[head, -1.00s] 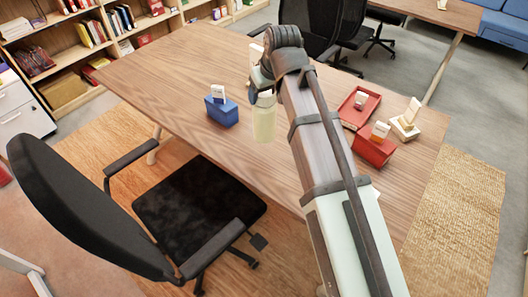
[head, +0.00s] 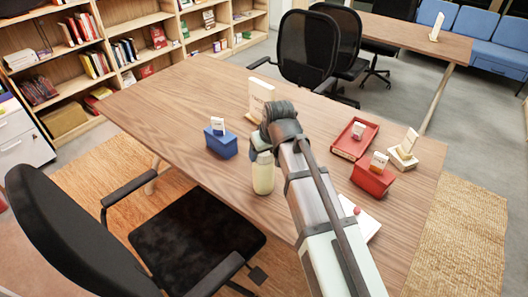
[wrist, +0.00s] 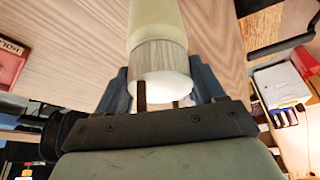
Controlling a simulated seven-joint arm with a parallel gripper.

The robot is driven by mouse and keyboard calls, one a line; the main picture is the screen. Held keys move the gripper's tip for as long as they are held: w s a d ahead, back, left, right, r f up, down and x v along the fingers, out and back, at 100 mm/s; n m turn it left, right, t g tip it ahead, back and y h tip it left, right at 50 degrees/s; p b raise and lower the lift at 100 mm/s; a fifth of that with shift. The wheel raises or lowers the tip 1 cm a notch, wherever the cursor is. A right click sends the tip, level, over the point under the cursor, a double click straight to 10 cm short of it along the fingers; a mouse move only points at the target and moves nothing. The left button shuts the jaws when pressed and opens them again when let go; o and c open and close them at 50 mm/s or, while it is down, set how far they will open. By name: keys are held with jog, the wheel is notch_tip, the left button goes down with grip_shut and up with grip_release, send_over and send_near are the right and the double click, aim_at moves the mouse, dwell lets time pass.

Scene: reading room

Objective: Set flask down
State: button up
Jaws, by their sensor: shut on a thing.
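The flask (head: 263,178) is pale yellow-green with a grey cap. It is upright near the front edge of the wooden table (head: 190,90); I cannot tell whether its base touches the wood. My gripper (head: 258,146) is shut on its cap end. In the wrist view, the flask (wrist: 160,16) runs out of the top of the picture, and its cap (wrist: 158,58) lies between the two fingers of my gripper (wrist: 160,88).
A blue box (head: 221,146) with a white card stands left of the flask. On the right are a red tray (head: 341,145), a red box (head: 371,183) and a cream card stand (head: 404,158). A black chair (head: 90,225) is in front. Bare wood lies at the table's left.

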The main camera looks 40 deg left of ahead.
jog(key=shift+f, duration=0.3)
jog(key=o, duration=1.6)
jog(key=shift+o, duration=0.2)
jog(key=shift+r, duration=0.15)
jog(key=v, duration=1.2)
